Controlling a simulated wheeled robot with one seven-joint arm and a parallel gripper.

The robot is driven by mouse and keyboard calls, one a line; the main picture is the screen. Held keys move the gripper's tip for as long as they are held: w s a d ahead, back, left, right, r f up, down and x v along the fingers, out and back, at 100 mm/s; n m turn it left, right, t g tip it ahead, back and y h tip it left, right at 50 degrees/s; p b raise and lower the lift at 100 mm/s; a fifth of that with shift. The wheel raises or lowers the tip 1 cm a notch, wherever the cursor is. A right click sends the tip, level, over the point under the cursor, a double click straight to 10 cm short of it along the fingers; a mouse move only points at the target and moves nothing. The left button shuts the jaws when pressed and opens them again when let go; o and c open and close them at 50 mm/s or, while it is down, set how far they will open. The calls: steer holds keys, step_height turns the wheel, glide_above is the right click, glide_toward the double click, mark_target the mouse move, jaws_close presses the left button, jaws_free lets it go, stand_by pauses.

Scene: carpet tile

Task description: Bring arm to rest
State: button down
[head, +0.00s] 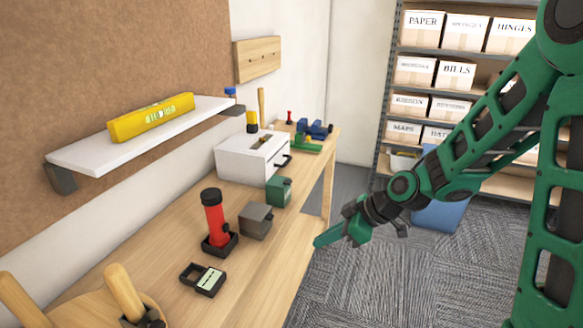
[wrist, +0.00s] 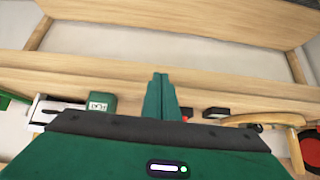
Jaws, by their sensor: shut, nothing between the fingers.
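My gripper (head: 322,240) is at the end of my green arm, in front of the workbench's long front edge in the head view. In the wrist view my gripper (wrist: 160,77) shows its green fingers together, with nothing between them. The fingertips look apart from the things on the bench, though their exact distance from the bench edge is hard to tell. My arm (head: 465,165) reaches down from the upper right over the carpet.
The workbench (head: 257,290) holds a red flashlight (head: 213,218), a grey box (head: 256,221), a green box (head: 279,190) and a white drawer unit (head: 240,163). A wall shelf (head: 90,152) carries a yellow level (head: 152,117). Storage shelving stands behind my arm. Carpet (head: 350,295) is clear.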

steer(key=s+d+r+m+h, duration=0.1)
steer(key=s+d+m+h, duration=0.15)
steer(key=d, duration=0.45)
steer(key=s+d+r+m+g+h, duration=0.1)
steer(key=s+d+r+m, duration=0.1)
steer(key=s+d+m, duration=0.3)
steer(key=s+d+r+m+h, duration=0.1)
steer(key=s+d+h, duration=0.15)
steer(key=d, duration=0.55)
steer(key=s+d+r+m+g, duration=0.1)
steer(key=s+d+m, duration=0.3)
steer(key=s, duration=0.4)
steer(key=s+d+r+m+g+h, duration=0.1)
steer(key=s+d+r+m, duration=0.3)
steer(key=s, duration=0.5)
steer(key=m, duration=0.2)
steer(key=shift+d+m+g, duration=0.3)
steer(key=shift+d+m, duration=0.05)
steer(key=shift+w+f, duration=0.25)
steer(key=shift+w, duration=0.45)
